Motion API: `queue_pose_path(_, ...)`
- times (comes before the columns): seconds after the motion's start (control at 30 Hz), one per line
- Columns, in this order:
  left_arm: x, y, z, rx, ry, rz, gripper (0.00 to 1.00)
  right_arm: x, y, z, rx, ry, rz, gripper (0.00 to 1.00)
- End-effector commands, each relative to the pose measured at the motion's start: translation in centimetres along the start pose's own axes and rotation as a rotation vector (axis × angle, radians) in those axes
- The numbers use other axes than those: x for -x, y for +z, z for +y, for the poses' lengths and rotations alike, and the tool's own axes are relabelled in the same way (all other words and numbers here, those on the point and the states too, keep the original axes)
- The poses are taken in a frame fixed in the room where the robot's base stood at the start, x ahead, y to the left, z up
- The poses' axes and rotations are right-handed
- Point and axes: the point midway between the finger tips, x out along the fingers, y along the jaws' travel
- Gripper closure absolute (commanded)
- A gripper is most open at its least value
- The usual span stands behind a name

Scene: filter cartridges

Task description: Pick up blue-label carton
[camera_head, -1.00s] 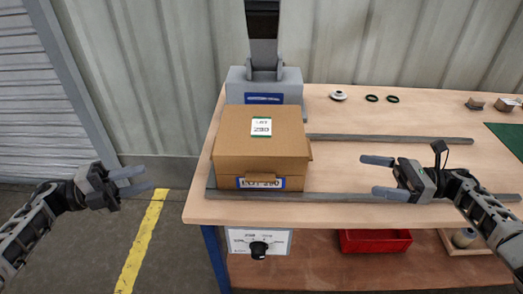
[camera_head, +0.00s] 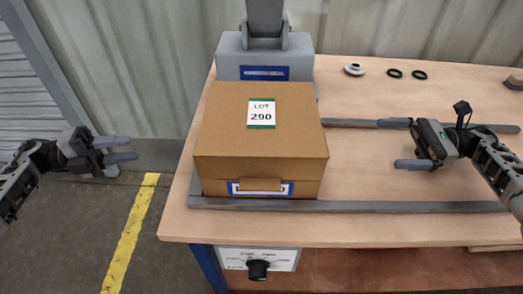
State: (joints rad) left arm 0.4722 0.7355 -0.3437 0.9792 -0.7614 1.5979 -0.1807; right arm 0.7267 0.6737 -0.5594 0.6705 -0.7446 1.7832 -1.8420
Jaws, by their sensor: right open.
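The blue-label carton (camera_head: 260,150) is a closed brown box on the left end of the workbench. It has a white and green "LOT 290" label on top. A blue-bordered label on its front is partly covered by a cardboard tab. My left gripper (camera_head: 137,148) is open and empty, left of the carton and off the bench's edge. My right gripper (camera_head: 403,144) is open and empty above the bench, to the right of the carton and apart from it.
A grey fixture (camera_head: 232,61) stands right behind the carton. Grey rails (camera_head: 420,207) run along the wooden bench (camera_head: 350,230) in front of and beside the carton. A white ring part (camera_head: 354,69) and two dark rings (camera_head: 395,73) lie at the back. A dial panel (camera_head: 285,262) hangs below the front edge.

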Motion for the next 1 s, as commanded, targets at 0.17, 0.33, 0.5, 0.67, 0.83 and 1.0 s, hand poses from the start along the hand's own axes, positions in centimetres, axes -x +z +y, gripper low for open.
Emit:
queue_pose_path(0.17, -3.1, -0.1, 0.0, -0.001, -0.003, 0.004, 0.67, -3.1, 0.0, 0.1, 0.001, 0.005, -0.002, 0.0)
queue_pose_path(0.33, -6.5, -0.1, 0.0, -0.001, -0.003, 0.003, 0.67, -6.5, 0.0, 0.1, 0.001, 0.004, -0.003, 0.0)
queue_pose_path(0.5, -9.9, -0.1, 0.0, -0.001, -0.004, 0.003, 0.67, -9.9, 0.1, 0.2, 0.0, 0.004, -0.004, 0.0)
queue_pose_path(0.67, -12.6, -0.1, -0.1, -0.002, -0.003, 0.001, 0.67, -12.6, 0.1, 0.1, 0.0, 0.002, -0.004, 0.0)
queue_pose_path(0.83, -14.2, 0.0, 0.0, 0.001, -0.002, 0.0, 0.67, -14.3, 0.0, 0.1, 0.0, 0.001, -0.002, 0.0)
queue_pose_path(1.0, -14.8, 0.0, 0.0, 0.0, 0.0, 0.0, 0.67, -14.9, 0.1, 0.0, 0.0, 0.0, -0.002, 0.0)
